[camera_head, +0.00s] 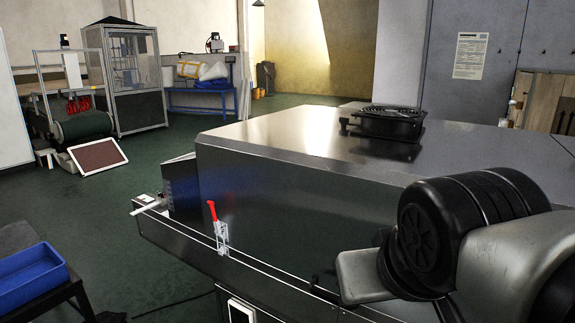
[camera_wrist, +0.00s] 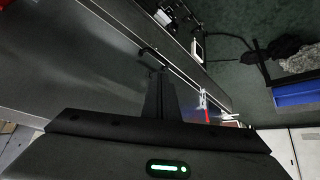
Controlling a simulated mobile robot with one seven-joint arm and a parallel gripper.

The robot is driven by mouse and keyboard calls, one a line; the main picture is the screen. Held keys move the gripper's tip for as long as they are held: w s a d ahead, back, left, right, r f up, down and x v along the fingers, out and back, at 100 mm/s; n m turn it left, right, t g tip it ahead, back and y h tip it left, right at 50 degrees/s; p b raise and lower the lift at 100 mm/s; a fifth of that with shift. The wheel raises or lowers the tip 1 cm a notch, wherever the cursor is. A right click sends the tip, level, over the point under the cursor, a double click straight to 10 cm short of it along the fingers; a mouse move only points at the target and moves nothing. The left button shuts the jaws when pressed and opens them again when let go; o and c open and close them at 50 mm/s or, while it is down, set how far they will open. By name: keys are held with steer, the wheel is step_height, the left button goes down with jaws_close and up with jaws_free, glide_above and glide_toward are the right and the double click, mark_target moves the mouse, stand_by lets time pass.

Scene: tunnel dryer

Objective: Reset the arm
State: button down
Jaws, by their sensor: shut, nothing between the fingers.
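My arm comes in at the lower right of the head view, in front of the tunnel dryer (camera_head: 275,180), a large box of shiny metal. The gripper's fingers are not clearly visible there. In the wrist view my gripper (camera_wrist: 160,74) points away from the camera, with its dark fingers together and nothing held. The dryer's metal side also fills the left of the wrist view (camera_wrist: 75,60). A black handle (camera_wrist: 150,51) shows just beyond the fingertips; I cannot tell whether they touch it.
A red-handled clamp (camera_head: 213,211) stands on the dryer's front rail. A black fan (camera_head: 388,122) sits on top. A blue bin (camera_head: 30,275) rests on a dark table at lower left. Green floor lies open between the bin and the dryer.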

step_height(320, 180, down, 5)
steer(key=s+d+m+g, duration=0.1)
steer(key=s+d, duration=0.1)
step_height(320, 180, up, 22)
steer(key=p, duration=2.1)
steer(key=shift+w+g+p, duration=0.15)
steer(key=shift+g+p, duration=0.15)
